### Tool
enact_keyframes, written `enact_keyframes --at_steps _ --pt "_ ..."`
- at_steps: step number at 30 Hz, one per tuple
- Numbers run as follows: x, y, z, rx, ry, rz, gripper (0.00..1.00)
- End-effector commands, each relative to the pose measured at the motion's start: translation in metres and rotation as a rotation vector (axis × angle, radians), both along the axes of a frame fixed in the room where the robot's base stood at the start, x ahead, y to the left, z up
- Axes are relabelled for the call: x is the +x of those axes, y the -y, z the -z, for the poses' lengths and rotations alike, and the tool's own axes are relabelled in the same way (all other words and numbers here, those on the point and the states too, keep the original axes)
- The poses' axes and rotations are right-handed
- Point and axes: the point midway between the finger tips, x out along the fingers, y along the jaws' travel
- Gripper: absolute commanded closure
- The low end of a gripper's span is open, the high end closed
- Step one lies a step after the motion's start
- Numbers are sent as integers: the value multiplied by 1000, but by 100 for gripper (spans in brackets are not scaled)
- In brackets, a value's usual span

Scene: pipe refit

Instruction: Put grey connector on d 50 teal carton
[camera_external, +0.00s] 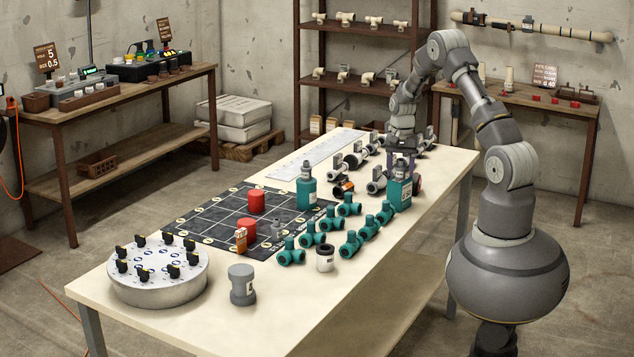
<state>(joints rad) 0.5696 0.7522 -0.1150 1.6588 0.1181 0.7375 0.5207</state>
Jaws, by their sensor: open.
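A teal carton (399,193) with a pale label stands upright on the long table, right of the middle. My gripper (402,167) is directly over this carton, pointing down, with its dark fingers open on either side of the carton's top. A small grey piece seems to show between the fingers at the carton top, but it is too small to be sure. Another teal carton (307,193) stands at the mat's edge with a grey piece (305,170) on top. A larger grey connector (242,285) stands alone near the front edge. Carton label sizes are not readable.
Several teal fittings (326,235) stand in rows in front of my gripper. A dark grid mat (210,212) holds red cylinders (256,200). A round grey turntable (158,281) with black knobs is at the left front.

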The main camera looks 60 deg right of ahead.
Motion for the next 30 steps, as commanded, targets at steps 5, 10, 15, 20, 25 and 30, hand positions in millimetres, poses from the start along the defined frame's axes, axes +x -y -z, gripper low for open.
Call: enact_keyframes --at_steps 5,10,15,20,25,30 --pt "1 0 -26 -2 3 0 37" --pt "1 0 -68 -3 4 -1 37" --pt "1 0 -103 -2 3 0 37" --pt "0 0 -119 -1 1 0 37" --pt "0 0 -123 0 0 0 37" --pt "6 -3 -131 -11 17 -19 37"
